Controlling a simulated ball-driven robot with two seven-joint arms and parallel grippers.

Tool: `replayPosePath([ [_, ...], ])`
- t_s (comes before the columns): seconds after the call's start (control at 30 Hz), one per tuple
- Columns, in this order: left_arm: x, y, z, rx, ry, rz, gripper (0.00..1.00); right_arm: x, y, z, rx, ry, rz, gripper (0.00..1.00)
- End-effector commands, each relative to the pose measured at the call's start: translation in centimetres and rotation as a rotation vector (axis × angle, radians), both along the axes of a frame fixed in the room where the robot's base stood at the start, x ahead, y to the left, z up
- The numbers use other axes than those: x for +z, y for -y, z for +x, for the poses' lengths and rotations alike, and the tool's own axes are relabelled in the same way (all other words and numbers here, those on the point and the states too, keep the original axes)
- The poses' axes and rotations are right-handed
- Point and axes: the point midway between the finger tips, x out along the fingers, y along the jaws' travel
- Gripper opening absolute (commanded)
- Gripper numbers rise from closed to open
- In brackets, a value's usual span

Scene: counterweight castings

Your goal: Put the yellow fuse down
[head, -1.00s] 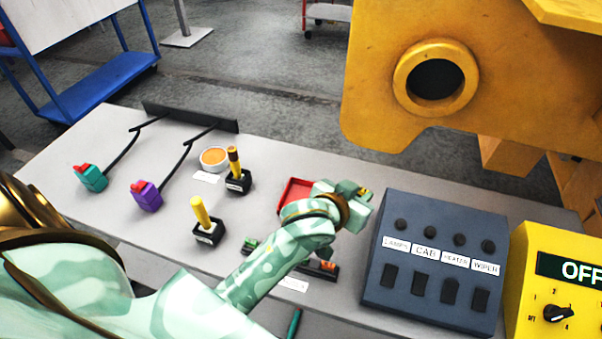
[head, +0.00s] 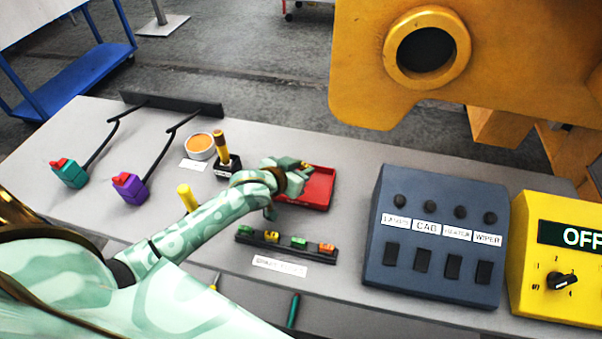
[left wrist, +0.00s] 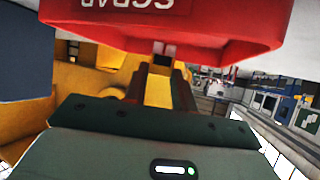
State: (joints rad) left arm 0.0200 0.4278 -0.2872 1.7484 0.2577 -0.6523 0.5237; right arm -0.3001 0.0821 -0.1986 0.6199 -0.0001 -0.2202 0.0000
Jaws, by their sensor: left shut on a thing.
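My left gripper (head: 296,168) is shut on the yellow fuse (head: 307,164), at the back left part of the red tray (head: 318,203). The fuse shows only as a small yellow bit there. In the left wrist view, the yellow fuse (left wrist: 158,92) sits between the fingers, and the red tray's wall (left wrist: 170,35) with upside-down lettering that seems to read SCRAP is close by. I cannot tell whether the fuse touches the tray. My right gripper is not in view.
A black fuse strip (head: 285,247) with green, yellow and orange fuses lies in front of the tray. A blue-grey switch box (head: 432,287) and a yellow OFF box (head: 555,295) stand right. A large yellow machine part (head: 375,80) overhangs behind.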

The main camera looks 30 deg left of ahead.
Motion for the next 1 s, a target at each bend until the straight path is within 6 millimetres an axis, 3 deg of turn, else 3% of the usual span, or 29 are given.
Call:
replayPosePath([
  [0.07, -1.0, 0.0, 0.0, 0.0, -0.001, 0.0, 0.05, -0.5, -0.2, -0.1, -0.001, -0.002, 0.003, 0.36],
  [0.43, -1.2, 0.0, 0.0, 0.0, 0.001, 0.0, 0.05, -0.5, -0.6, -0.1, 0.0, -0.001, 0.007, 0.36],
  [0.47, -1.3, 0.0, 0.0, 0.0, 0.002, 0.0, 0.29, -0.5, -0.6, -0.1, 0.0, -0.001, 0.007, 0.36],
  [0.53, -1.2, 0.0, 0.0, 0.0, 0.002, 0.0, 0.48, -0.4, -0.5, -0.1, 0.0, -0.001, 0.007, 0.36],
  [0.9, -0.8, 0.0, 0.0, -0.001, 0.001, 0.002, 0.48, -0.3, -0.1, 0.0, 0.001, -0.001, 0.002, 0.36],
  [1.0, 0.0, -0.1, -0.1, 0.0, 0.002, 0.001, 0.48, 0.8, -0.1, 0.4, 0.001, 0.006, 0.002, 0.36],
])
